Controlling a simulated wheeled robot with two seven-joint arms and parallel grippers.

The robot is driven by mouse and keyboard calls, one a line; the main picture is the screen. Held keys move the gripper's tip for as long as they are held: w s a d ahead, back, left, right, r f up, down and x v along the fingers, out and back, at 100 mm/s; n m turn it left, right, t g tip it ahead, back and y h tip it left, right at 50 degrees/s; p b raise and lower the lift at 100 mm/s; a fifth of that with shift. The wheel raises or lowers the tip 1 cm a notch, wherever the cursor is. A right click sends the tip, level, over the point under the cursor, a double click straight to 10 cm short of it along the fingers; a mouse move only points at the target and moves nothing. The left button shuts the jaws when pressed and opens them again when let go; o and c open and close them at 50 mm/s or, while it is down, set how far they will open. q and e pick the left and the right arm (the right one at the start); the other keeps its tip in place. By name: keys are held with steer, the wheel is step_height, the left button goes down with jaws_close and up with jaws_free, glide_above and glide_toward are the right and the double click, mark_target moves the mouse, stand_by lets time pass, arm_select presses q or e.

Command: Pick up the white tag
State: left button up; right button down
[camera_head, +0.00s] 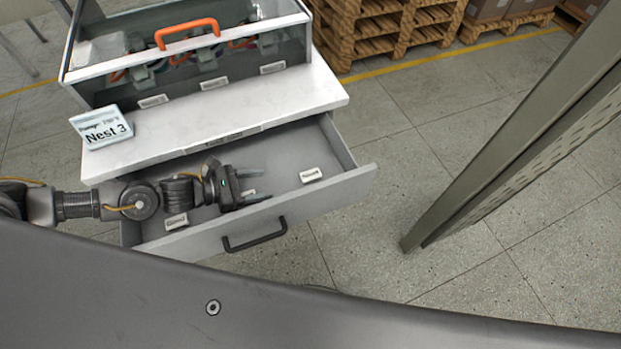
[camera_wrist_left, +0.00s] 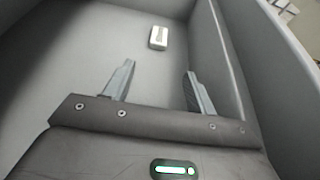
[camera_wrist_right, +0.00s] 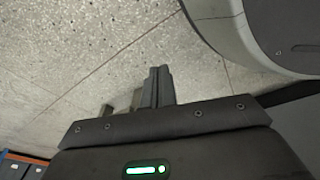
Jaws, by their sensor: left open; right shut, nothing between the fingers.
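A white tag (camera_head: 311,175) lies on the floor of the open drawer, toward its right end. It also shows in the left wrist view (camera_wrist_left: 158,37), beyond the fingertips. A second white tag (camera_head: 176,221) lies at the drawer's left end, beside my left arm. My left gripper (camera_head: 263,191) is over the drawer, open and empty, its fingers pointing right toward the first tag with a gap between. My right gripper (camera_wrist_right: 158,72) shows only in the right wrist view, shut and empty above the tiled floor.
The grey drawer (camera_head: 340,196) has raised walls and a black handle (camera_head: 254,234) in front. Above it are a white top (camera_head: 230,115), a "Nest 3" sign (camera_head: 101,127) and a clear case with an orange handle (camera_head: 187,31). A grey post (camera_head: 520,125) stands at the right.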

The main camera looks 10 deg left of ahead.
mark_target(300, 178)
arm_select(q)
steer(key=shift+x, duration=2.95)
steer(key=x, duration=0.5)
steer(key=shift+w+a+p, duration=0.15)
steer(key=shift+p, duration=0.2)
arm_select(e)
steer(key=shift+s+d+f, duration=0.5)
steer(key=shift+s+f, duration=0.1)
steer(key=shift+s, duration=0.25)
arm_select(q)
steer(key=shift+c, duration=0.5)
steer(key=c, duration=1)
arm_select(e)
steer(key=shift+w+a, duration=0.1)
steer(key=shift+w, duration=0.1)
